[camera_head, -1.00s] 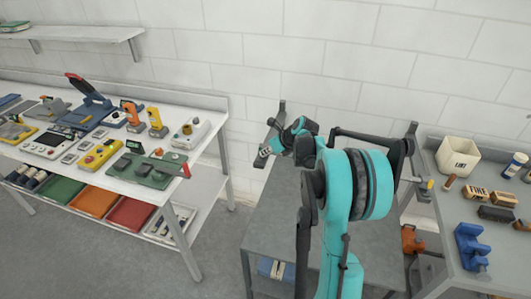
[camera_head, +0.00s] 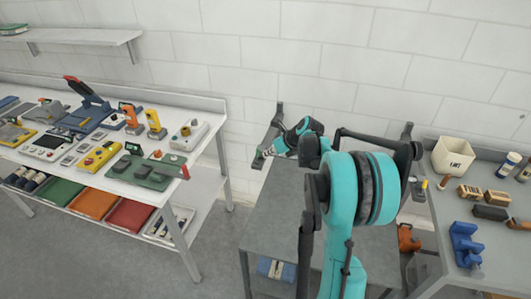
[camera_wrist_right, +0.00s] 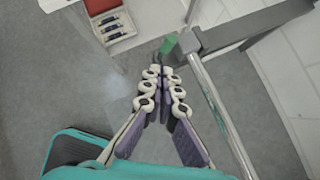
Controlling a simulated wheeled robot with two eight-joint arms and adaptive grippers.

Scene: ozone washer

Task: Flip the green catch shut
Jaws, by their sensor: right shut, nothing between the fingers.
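A small green piece (camera_wrist_right: 168,44), which looks like the catch, shows in the right wrist view just past my fingertips, beside the corner of a grey metal frame (camera_wrist_right: 235,30). My right gripper (camera_wrist_right: 159,66) is shut and empty. Its tips point at the green piece and lie close to it; I cannot tell whether they touch. In the head view my right gripper (camera_head: 266,152) is by the far left corner of the grey cart (camera_head: 280,215), and the green piece cannot be made out there. My left gripper is not in view.
A bench (camera_head: 205,145) with several devices stands on the left, bins below it. A right bench (camera_head: 445,215) holds a white bin (camera_head: 453,157), blocks and a blue fixture (camera_head: 466,243). A metal bar (camera_wrist_right: 215,105) runs close beside my right fingers. Floor between bench and cart is clear.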

